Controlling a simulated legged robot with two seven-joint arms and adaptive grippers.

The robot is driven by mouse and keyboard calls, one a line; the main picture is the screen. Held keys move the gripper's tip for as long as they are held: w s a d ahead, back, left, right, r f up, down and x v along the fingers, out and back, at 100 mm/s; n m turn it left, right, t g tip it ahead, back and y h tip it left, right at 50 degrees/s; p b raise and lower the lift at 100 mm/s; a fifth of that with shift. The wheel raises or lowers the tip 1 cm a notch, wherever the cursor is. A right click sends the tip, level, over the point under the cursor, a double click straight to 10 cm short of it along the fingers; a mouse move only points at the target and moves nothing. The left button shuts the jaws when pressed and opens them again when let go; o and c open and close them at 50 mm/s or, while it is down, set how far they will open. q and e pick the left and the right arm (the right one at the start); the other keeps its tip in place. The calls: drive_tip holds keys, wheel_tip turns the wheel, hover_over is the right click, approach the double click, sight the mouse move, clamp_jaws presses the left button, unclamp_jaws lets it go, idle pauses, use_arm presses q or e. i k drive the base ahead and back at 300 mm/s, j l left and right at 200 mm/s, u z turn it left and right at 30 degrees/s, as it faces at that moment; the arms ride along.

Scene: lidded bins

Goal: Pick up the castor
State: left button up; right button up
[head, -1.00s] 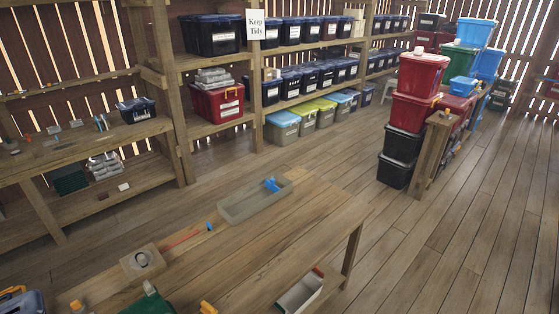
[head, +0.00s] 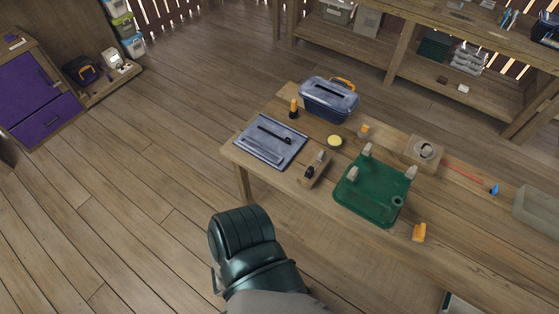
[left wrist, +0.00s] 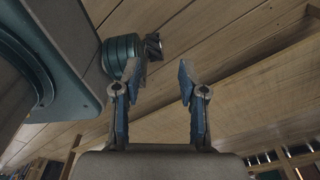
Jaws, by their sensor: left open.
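A green board (head: 372,196) lies on the wooden table (head: 460,222) in the head view. Pale knobs, which look like castors, stand up at three of its corners, one of them a castor (head: 411,172) at the right. Its near right corner has a round socket with no knob. A small pale and orange piece (head: 364,130) stands behind the board and an orange piece (head: 419,232) lies at its near right; I cannot tell whether either is a loose castor. My left gripper (left wrist: 159,76) is open and empty in the left wrist view. My right gripper is not in view.
On the table are a blue toolbox (head: 329,99), a grey-blue tray (head: 270,140), a yellow disc (head: 334,141), a wooden block with a ring (head: 424,152) and a grey bin (head: 538,211). Shelves (head: 500,38) stand behind.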

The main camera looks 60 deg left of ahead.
sight(320, 157)
drive_tip(key=u, duration=1.75)
